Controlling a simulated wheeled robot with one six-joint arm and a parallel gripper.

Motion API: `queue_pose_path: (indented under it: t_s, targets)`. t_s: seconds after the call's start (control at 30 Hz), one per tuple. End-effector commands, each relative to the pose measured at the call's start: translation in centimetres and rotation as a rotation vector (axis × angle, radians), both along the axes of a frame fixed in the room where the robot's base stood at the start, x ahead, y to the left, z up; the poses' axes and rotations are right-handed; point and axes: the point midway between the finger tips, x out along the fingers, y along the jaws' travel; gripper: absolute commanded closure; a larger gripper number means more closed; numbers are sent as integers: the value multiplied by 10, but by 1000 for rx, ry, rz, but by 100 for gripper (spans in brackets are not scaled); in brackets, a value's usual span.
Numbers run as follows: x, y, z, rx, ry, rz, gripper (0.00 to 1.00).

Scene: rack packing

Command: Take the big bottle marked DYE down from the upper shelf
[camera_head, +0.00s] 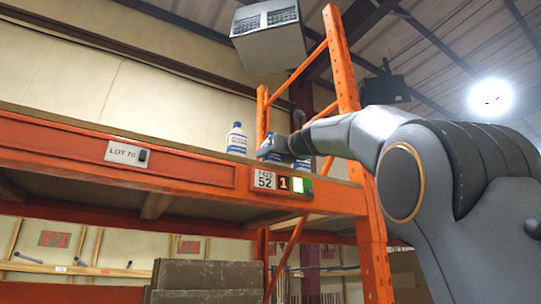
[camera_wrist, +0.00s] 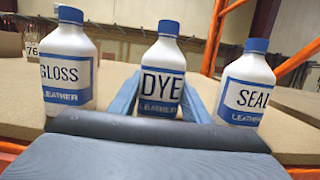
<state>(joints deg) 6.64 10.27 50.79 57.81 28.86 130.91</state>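In the wrist view the DYE bottle (camera_wrist: 163,72), white with a blue cap and a blue-and-white label, stands upright on the upper shelf (camera_wrist: 22,112). My gripper (camera_wrist: 161,88) has one blue finger on each side of it. The fingers are apart, and I cannot tell whether they touch the bottle. The GLOSS bottle (camera_wrist: 68,62) stands to its left and the SEAL bottle (camera_wrist: 246,85) to its right. In the head view my gripper (camera_head: 268,147) is just above the shelf edge and partly hides the bottles behind it.
The orange shelf beam (camera_head: 200,168) runs along the front, with a LOT 78 plate (camera_head: 127,153) and a sign reading 52 (camera_head: 264,180). An orange rack upright (camera_head: 340,60) rises near my arm. The shelf left of the bottles looks clear in the head view.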

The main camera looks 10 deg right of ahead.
Motion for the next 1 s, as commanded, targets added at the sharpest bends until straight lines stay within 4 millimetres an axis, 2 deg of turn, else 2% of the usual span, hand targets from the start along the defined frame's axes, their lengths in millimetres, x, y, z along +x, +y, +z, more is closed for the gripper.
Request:
queue_pose_path:
  t_s: [0.57, 1.0]
  targets:
    - [0, 0, 2, 0, -1, 0, 79]
    - [0, 0, 14, 1, -2, 0, 79]
